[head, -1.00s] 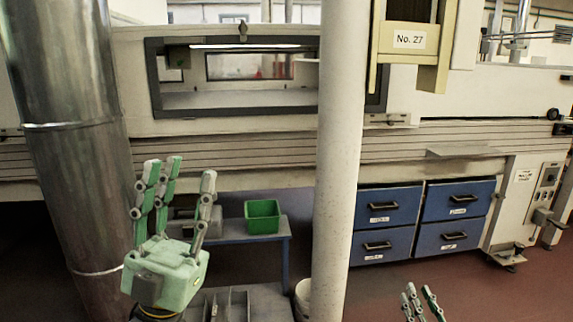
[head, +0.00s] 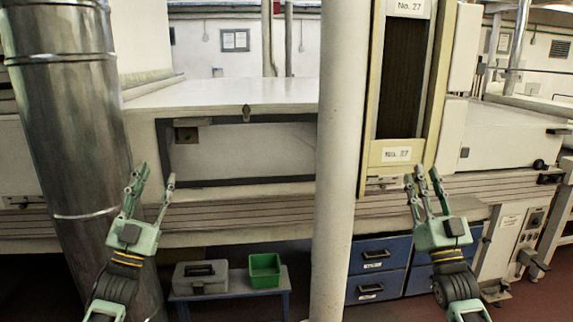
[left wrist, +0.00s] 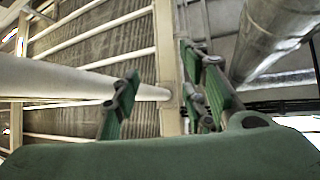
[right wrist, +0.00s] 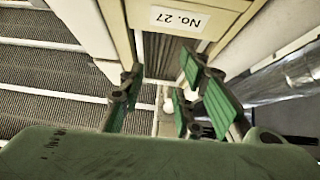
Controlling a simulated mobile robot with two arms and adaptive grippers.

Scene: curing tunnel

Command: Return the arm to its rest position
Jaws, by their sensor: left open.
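My left gripper (head: 150,190) is raised at the left of the head view, in front of the tunnel housing and beside the large metal duct. Its fingers point up and are spread, with nothing between them. The left wrist view shows its green finger pads (left wrist: 165,105) apart and empty. My right gripper (head: 426,185) is raised at the right, just below the No. 27 cabinet in the picture. Its fingers also point up. In the right wrist view its finger pads (right wrist: 165,100) stand apart with nothing held.
A white column (head: 338,170) stands between my grippers. The metal duct (head: 70,130) is at the left. The yellow-framed No. 27 cabinet (head: 372,110) hangs at the right. A green bin (head: 265,270) and a grey toolbox (head: 201,277) sit on a low blue bench. Blue drawers (head: 370,288) are below.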

